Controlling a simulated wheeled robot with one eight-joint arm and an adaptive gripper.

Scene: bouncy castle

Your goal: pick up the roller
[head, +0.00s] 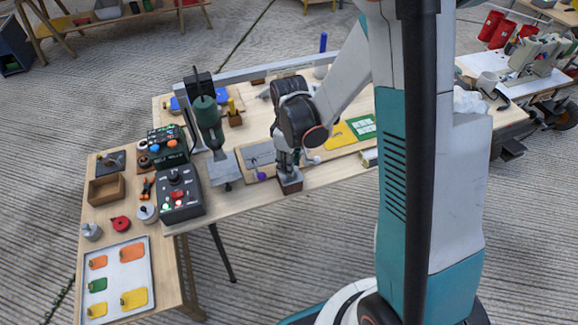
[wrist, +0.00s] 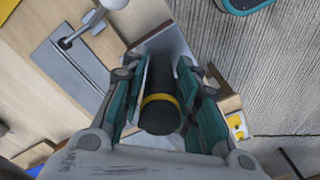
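A dark cylinder with a yellow band (wrist: 161,98), which looks like the roller's handle, points up toward the wrist camera. My gripper (wrist: 164,82) has its teal fingers on both sides of it in the wrist view. The fingers look open, with narrow gaps beside the cylinder. In the head view my gripper (head: 289,166) points down over a small brown block or box (head: 290,187) near the table's front edge. The cylinder is hidden there by the gripper, and its lower end is hidden in both views.
A grey plate (head: 258,155) lies on a board left of the gripper. A green press-like tool (head: 207,120) and a black control box (head: 180,195) stand further left. A yellow sheet (head: 338,136) and a green card (head: 362,127) lie to the right.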

